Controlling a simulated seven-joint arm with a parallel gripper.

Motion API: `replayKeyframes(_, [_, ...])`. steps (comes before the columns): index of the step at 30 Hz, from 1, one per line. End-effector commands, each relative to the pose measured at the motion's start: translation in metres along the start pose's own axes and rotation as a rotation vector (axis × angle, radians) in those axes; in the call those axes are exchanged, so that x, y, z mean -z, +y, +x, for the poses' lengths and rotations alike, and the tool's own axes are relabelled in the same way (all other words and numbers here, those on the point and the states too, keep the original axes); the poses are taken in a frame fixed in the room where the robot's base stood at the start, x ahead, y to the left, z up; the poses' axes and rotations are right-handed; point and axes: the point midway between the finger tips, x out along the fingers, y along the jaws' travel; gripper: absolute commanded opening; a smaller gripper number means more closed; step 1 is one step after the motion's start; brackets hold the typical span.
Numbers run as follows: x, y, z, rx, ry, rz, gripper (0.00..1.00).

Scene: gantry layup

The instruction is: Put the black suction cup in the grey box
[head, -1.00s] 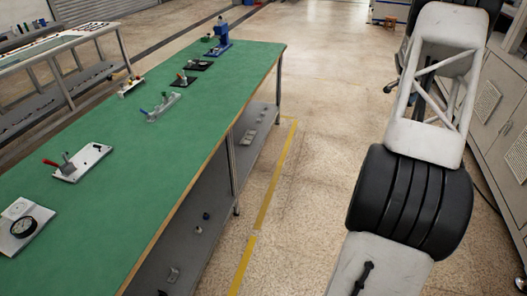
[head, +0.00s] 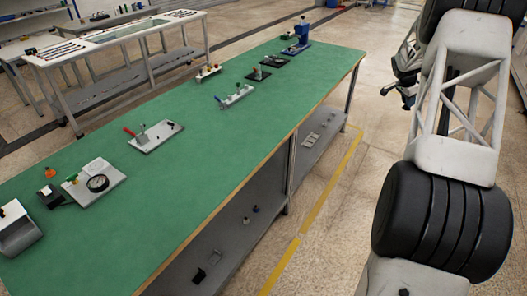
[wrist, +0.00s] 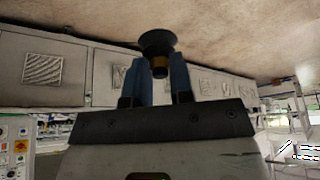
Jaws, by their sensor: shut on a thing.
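The black suction cup (wrist: 157,42) is in the wrist view, with a brass-coloured fitting below its wide rim. My gripper (wrist: 159,72) has its two blue fingers closed on this fitting, and the cup sticks out past the fingertips. The cup cannot be made out in the head view. A grey box-like thing (head: 18,236) stands on the green bench at the lower left edge of the head view, partly cut off. I cannot tell whether it is the grey box of the task. My gripper is not near the bench top in the wrist view.
The green bench (head: 215,160) carries a dial gauge plate (head: 97,182), a clamp plate (head: 156,136), a grey fixture (head: 236,96) and a blue press (head: 300,35). Small parts lie on its lower shelf. Grey cabinets (wrist: 45,70) line the wrist view.

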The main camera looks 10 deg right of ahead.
Motion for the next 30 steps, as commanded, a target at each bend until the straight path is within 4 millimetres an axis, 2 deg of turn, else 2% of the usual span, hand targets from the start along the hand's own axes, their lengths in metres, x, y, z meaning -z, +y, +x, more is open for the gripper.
replayKeyframes(3, [-0.035, -0.026, -0.015, 0.01, 0.0, -0.023, 0.0])
replayKeyframes(15, [-0.148, -0.093, -0.063, 0.037, 0.001, -0.085, 0.0])
replayKeyframes(30, [-0.3, -0.153, -0.127, 0.072, 0.001, -0.164, 0.0])
